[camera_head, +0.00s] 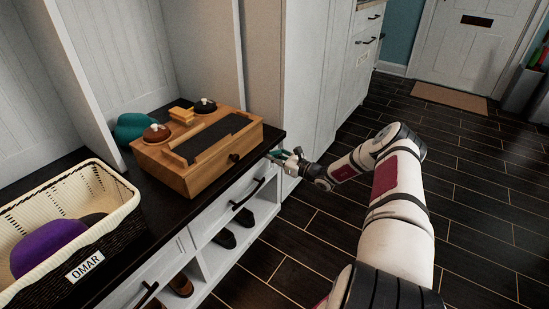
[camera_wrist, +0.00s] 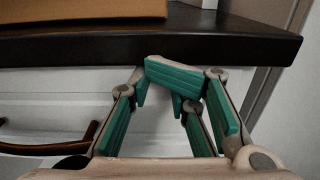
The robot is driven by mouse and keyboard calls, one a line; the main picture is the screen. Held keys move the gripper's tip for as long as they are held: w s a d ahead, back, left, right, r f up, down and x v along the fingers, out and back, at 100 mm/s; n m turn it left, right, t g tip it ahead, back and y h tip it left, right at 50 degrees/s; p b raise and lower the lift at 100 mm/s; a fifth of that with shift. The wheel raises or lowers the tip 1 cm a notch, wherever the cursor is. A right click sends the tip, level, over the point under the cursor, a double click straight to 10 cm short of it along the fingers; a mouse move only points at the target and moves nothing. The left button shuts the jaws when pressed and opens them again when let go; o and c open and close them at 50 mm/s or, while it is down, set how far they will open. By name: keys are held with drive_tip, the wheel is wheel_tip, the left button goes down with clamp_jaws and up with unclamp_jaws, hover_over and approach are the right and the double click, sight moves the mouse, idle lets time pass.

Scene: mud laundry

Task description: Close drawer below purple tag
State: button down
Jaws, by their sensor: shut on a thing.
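A white drawer front (camera_head: 236,205) with a dark bar handle (camera_head: 248,193) sits under the dark bench top, below the wooden box. In the wrist view the handle (camera_wrist: 45,148) is at the left, apart from my fingers. My gripper (camera_head: 275,156) is at the right end of this drawer, just under the bench edge. In the wrist view my gripper (camera_wrist: 175,78) has its teal fingers drawn together before the white front. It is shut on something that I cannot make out. No purple tag is visible. Another drawer handle (camera_head: 150,294) is lower left.
On the bench top (camera_head: 166,222) stand a wooden box (camera_head: 180,178) and a woven basket (camera_head: 112,222) tagged OMAR, holding a purple item (camera_head: 45,247). Shoes (camera_head: 225,238) sit in cubbies below. A tall white cabinet (camera_head: 318,75) stands beyond my gripper. The dark floor (camera_head: 475,200) at right is clear.

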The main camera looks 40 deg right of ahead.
drive_tip(key=shift+w+a+y, duration=0.15)
drive_tip(key=shift+a+y, duration=0.15)
drive_tip(key=shift+a, duration=0.45)
drive_tip(key=d+v, duration=0.1)
drive_tip(key=v, duration=0.7)
drive_tip(key=shift+s, duration=0.2)
